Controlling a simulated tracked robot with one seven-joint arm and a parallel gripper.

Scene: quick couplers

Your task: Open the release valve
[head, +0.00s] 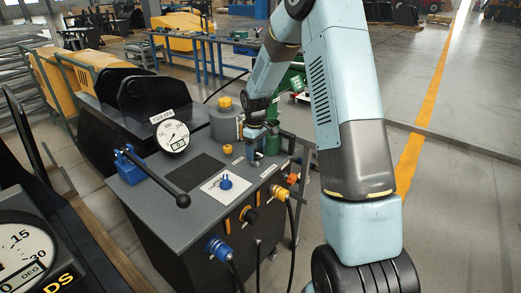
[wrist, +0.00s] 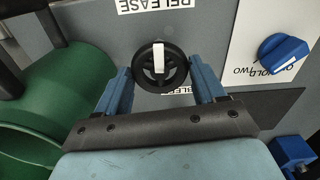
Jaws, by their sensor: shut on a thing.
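The release valve is a round black handwheel (wrist: 148,76) with a white bar across it, below an upside-down RELEASE label (wrist: 156,4) in the wrist view. My gripper (wrist: 162,72) has its blue fingers on the left and right sides of the wheel and is shut on it. The white bar runs nearly straight up and down in the picture. In the head view my gripper (head: 256,150) points down at the far right part of the grey console top (head: 205,160); there it hides the valve.
A blue knob on a white plate (head: 213,190) sits nearby; the knob (wrist: 283,53) also shows in the wrist view. A green cylinder (wrist: 70,60) stands close to my gripper. A gauge (head: 173,136), a blue-based lever (head: 150,175) and a yellow-capped grey canister (head: 224,122) are also on the console.

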